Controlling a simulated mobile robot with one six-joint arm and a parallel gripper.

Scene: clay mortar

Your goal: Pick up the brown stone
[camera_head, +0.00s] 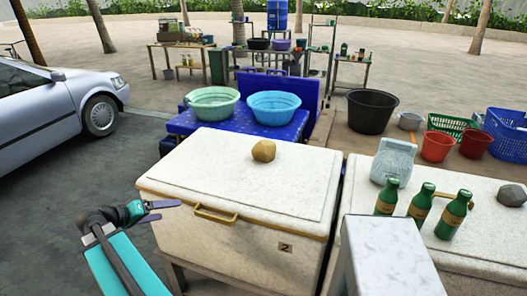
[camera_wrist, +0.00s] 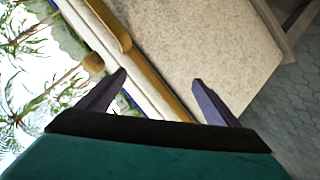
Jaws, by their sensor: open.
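The brown stone (camera_head: 263,150) sits on the lid of the white cooler box (camera_head: 235,185) in the head view, toward the lid's far edge. In the wrist view a small brown shape that looks like the stone (camera_wrist: 94,62) shows near the left fingertip, beyond the lid edge. Nothing hides the stone in the head view.
A yellow handle (camera_head: 215,214) sticks out from the cooler's front. A second cooler at right carries green bottles (camera_head: 420,204), a clear bag (camera_head: 393,160) and a grey stone (camera_head: 511,195). Basins (camera_head: 273,107) stand behind. A silver car (camera_head: 55,105) is at left. The lid around the stone is clear.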

